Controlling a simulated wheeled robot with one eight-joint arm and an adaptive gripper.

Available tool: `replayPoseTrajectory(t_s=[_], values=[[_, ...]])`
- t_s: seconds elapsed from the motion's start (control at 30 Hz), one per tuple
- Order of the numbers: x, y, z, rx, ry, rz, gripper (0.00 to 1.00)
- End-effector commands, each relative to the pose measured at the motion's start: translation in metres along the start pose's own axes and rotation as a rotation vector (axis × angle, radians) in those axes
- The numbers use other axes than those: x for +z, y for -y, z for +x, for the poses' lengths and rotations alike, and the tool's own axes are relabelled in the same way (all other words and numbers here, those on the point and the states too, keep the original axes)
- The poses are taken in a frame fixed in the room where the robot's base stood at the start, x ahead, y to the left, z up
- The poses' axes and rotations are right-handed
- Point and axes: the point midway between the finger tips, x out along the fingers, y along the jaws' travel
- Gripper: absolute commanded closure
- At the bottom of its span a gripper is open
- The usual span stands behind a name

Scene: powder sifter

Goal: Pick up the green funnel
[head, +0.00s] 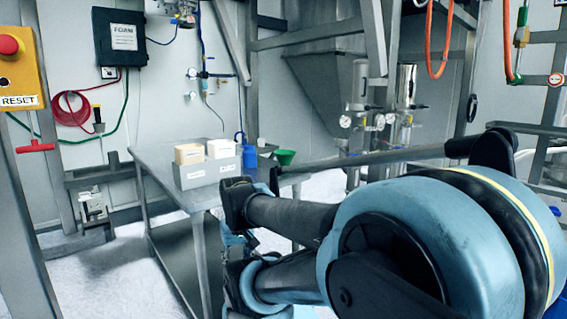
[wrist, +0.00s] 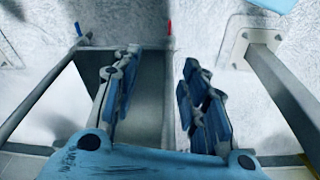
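The green funnel (head: 285,156) sits at the back right of the grey metal table (head: 150,156), near its far edge, in the head view. My gripper (wrist: 152,95) shows in the wrist view with its two blue-padded fingers apart and nothing between them. It points down over the floor and a grey metal frame. In the head view my arm fills the lower right, and my fingers cannot be made out clearly. The funnel does not show in the wrist view.
A grey bin (head: 207,172) with cream and white boxes stands on the table, left of the funnel. A blue bottle (head: 250,158) stands beside the funnel. Steel posts and a hopper (head: 330,85) rise behind. A red-knobbed reset box (head: 18,60) is at far left.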

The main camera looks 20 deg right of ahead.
Motion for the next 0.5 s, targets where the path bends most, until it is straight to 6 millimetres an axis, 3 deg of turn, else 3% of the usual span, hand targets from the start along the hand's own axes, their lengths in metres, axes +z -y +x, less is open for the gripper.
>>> replayPoseTrajectory(t_s=[0.37, 0.5], values=[[0.000, 0.000, 0.000, 0.000, 0.000, 0.000, 0.61], [-0.001, 0.000, -0.014, -0.014, -0.017, 0.014, 0.61]])
